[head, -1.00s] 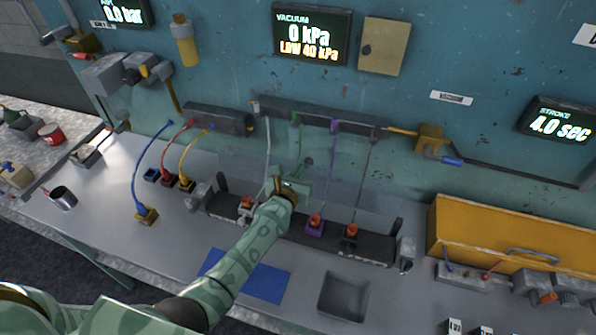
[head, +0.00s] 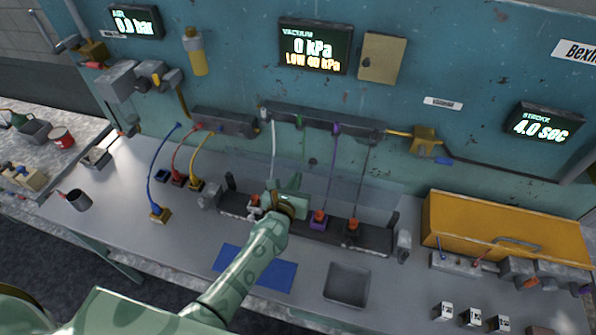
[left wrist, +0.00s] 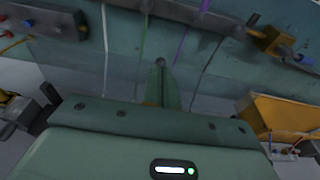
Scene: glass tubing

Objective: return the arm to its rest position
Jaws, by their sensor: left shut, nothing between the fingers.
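My left arm comes in from the lower left in the head view. Its gripper (head: 290,194) is over the dark rack (head: 375,238) on the bench, in front of the hanging tubes. In the left wrist view the gripper's fingers (left wrist: 162,85) are together with nothing between them, pointing at the teal panel. The gripper hides part of the rack and the lower end of the green tube (head: 301,140). My right gripper does not show.
The purple (head: 331,170) and grey (head: 363,175) tubes hang close to the right of the gripper. A blue mat (head: 256,270), a grey tray (head: 347,285) and a yellow box (head: 480,225) are on the bench. Bare bench lies left of the mat.

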